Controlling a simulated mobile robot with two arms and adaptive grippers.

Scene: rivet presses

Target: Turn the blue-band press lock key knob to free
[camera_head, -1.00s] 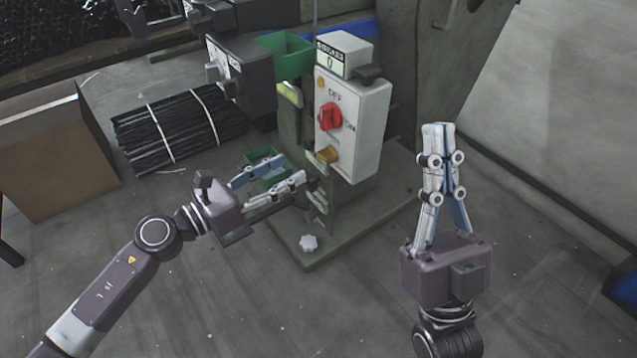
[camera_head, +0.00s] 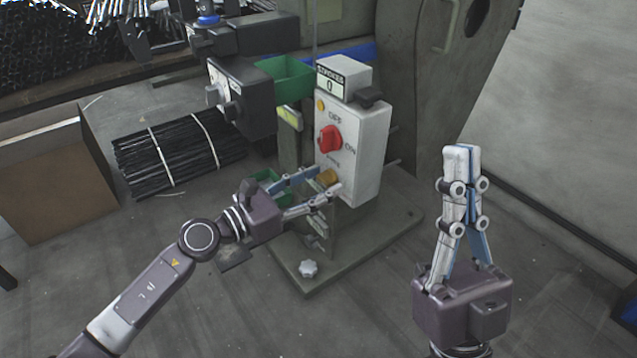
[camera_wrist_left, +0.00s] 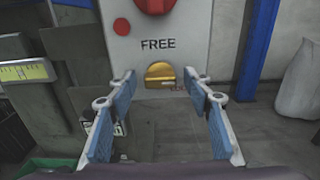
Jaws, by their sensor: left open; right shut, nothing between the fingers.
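The gold lock key knob (camera_head: 328,177) sits low on the front of the white control box (camera_head: 367,150), below the red rotary switch (camera_head: 331,138). My right gripper (camera_head: 461,150) is shut and empty, pointing up, right of and apart from the box.
A dark press head (camera_head: 240,95) hangs left of the box, near my left arm. A bolt knob (camera_head: 308,268) is on the base plate (camera_head: 360,250). Bundled black rods (camera_head: 175,155) lie left. Floor at the front is clear.

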